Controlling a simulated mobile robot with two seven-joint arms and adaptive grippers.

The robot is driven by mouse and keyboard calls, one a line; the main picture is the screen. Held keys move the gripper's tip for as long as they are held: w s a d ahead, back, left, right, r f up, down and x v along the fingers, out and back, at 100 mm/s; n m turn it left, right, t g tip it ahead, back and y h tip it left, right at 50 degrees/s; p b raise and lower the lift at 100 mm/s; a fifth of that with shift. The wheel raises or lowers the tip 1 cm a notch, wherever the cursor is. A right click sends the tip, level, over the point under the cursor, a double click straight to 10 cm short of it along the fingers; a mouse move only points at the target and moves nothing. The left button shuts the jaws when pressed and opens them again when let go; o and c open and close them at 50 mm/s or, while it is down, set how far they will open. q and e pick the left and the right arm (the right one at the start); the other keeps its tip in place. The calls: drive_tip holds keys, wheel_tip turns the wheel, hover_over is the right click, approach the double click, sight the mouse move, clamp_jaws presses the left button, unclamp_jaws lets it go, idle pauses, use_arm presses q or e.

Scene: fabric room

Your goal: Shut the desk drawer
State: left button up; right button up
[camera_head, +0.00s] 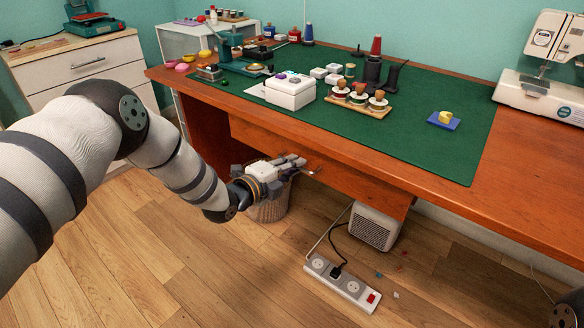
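The wooden desk (470,200) runs across the view, with an orange-brown drawer front (365,190) under its top edge. The drawer front looks close to the desk edge; I cannot tell whether a gap is left. My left arm comes in from the left, and its grey gripper (296,166) is below the desk edge, in front of the left part of the drawer front. I cannot tell whether it touches the front, and its finger opening is unclear. Nothing is visibly held. My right gripper is out of view; a dark part of my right arm shows at the bottom right corner.
A white box-shaped unit (373,228) and a power strip (342,284) are under the desk. The desk's green mat (430,155) holds spools and boxes. The wooden floor in front is mostly clear.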

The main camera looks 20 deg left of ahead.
sight(304, 158)
use_arm(q)
clamp_jaws()
drive_tip(key=w+b, duration=0.1)
drive_tip(key=w+d, duration=0.1)
drive_tip(key=w+b, duration=0.1)
drive_tip(key=w, duration=0.1)
drive_tip(key=shift+d+r+b, duration=0.1)
drive_tip(key=shift+d+b, duration=0.15)
drive_tip(key=shift+b, duration=0.1)
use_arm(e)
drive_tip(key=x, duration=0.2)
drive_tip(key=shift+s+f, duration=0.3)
use_arm(q)
drive_tip(key=o, duration=0.6)
unclamp_jaws()
drive_tip(key=shift+w+d, duration=0.1)
drive_tip(key=shift+w, duration=0.1)
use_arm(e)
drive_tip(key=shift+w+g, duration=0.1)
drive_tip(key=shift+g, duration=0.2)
use_arm(q)
drive_tip(key=v, duration=1.2)
